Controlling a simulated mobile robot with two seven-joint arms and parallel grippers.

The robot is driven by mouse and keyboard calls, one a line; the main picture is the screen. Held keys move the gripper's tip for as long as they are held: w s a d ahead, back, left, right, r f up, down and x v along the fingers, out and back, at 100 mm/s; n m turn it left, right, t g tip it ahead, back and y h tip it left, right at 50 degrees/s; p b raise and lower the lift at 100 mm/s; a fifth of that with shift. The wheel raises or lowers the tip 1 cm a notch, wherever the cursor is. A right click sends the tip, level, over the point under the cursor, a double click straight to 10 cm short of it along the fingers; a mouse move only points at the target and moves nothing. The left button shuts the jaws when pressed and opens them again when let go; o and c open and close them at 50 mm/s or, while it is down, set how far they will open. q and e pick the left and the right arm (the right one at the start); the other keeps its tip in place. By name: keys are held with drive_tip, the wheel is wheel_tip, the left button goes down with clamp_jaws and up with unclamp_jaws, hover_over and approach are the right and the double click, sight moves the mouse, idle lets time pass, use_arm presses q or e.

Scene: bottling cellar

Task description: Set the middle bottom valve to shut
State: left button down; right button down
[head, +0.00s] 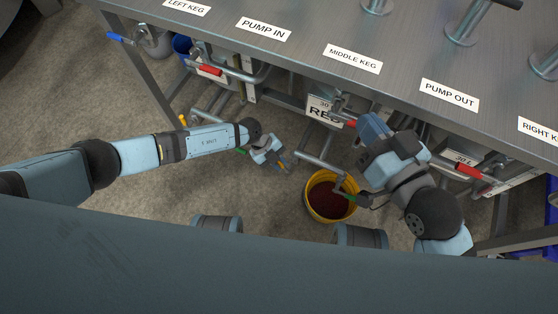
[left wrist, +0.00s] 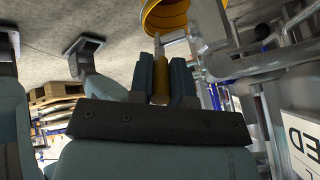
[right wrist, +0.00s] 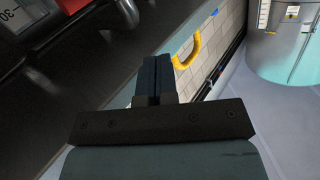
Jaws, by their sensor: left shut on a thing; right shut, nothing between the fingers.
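My left gripper (head: 281,164) is under the bench, left of the yellow bucket. It is shut on a yellow-orange lever handle (left wrist: 161,76), which stands between the fingers in the left wrist view with its grey end showing beyond them. The handle is beside the middle keg's lower pipe (head: 318,160); its joint to the valve is hidden. My right gripper (head: 368,127) is shut and empty, near a red handle (head: 348,123) beside the middle keg's sign (head: 322,110). I cannot tell whether it touches that handle.
A yellow bucket (head: 307,203) with dark red contents stands on the floor below the pipe. The bench top (head: 330,28) overhangs the pipes. Red handles also sit left (head: 210,70) and right (head: 469,171). The floor to the left is fairly clear.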

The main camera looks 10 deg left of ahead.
use_arm(q)
drive_tip(key=c, duration=1.1)
unclamp_jaws()
use_arm(e)
drive_tip(key=shift+r, duration=0.1)
use_arm(q)
drive_tip(key=shift+p+v, duration=3.1)
drive_tip(key=shift+v, duration=3.8)
use_arm(e)
drive_tip(key=shift+s+d+r+m+t, duration=0.15)
drive_tip(key=shift+r+t, duration=0.4)
drive_tip(key=shift+r, duration=0.8)
drive_tip(key=shift+d+r+m+t, duration=0.1)
drive_tip(key=shift+r+t, duration=0.5)
drive_tip(key=shift+r, duration=0.75)
drive_tip(key=shift+s+d+r+m+t, duration=0.15)
drive_tip(key=shift+r+t, duration=0.4)
drive_tip(key=shift+r, duration=0.8)
drive_tip(key=shift+w, duration=0.1)
